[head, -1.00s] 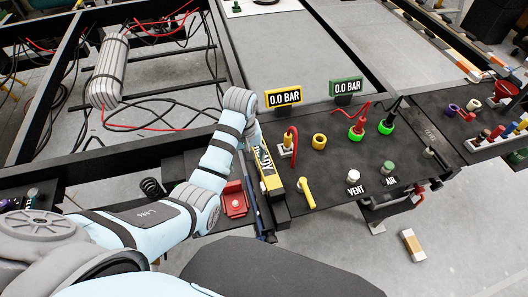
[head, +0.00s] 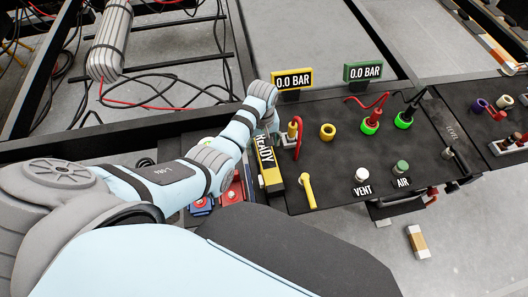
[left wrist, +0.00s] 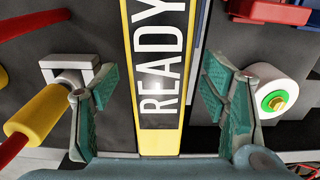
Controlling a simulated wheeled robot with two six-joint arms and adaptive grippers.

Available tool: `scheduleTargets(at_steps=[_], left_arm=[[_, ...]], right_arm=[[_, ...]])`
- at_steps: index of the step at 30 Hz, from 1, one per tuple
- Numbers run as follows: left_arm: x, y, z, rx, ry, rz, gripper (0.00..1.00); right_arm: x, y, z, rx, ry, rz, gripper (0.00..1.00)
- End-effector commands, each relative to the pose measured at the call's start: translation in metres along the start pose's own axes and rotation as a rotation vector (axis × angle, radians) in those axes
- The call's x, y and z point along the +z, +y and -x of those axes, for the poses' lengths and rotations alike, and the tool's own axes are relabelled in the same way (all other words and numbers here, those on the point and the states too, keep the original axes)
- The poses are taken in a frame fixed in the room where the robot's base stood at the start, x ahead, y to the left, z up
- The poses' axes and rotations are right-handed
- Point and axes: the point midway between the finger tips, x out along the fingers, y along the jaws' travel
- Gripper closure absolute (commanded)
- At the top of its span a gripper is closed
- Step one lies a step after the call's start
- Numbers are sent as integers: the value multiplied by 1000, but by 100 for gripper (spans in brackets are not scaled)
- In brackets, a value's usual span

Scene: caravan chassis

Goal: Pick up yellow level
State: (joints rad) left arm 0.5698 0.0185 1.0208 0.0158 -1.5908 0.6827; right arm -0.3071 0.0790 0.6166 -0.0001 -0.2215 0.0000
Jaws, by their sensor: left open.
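A yellow-framed black bar marked READY (head: 267,158) lies along the left edge of the black panel. I cannot tell whether it is the level. A yellow lever handle (head: 307,190) stands just right of its lower end. My left gripper (left wrist: 160,100) is open, with one finger on each side of the READY bar in the left wrist view (left wrist: 160,65). The fingers look apart from the bar, and nothing is held. In the head view my left wrist (head: 262,92) hides the bar's upper end and most of the gripper. My right gripper is not in view.
The panel (head: 335,160) carries a yellow ring (head: 327,132), a yellow plug with a red cable (head: 294,131), green-ringed plugs (head: 370,127) and VENT (head: 362,176) and AIR (head: 402,167) knobs. Two 0.0 BAR displays (head: 292,79) stand behind. Red and blue parts (head: 201,206) lie left.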

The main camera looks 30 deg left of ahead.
Motion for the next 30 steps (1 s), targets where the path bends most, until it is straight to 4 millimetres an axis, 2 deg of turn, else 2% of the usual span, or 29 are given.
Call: scheduleTargets(at_steps=[1,3,10,21,30], left_arm=[[0,0,-13,-1,-2,-1,33],[0,0,-22,-1,-1,-1,33],[0,1,-22,0,1,-2,35],[1,1,-22,0,0,-3,94],[0,1,-20,0,1,-3,96]], right_arm=[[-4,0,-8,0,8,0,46],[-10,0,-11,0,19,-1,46],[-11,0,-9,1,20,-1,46],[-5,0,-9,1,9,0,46],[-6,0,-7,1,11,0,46]])
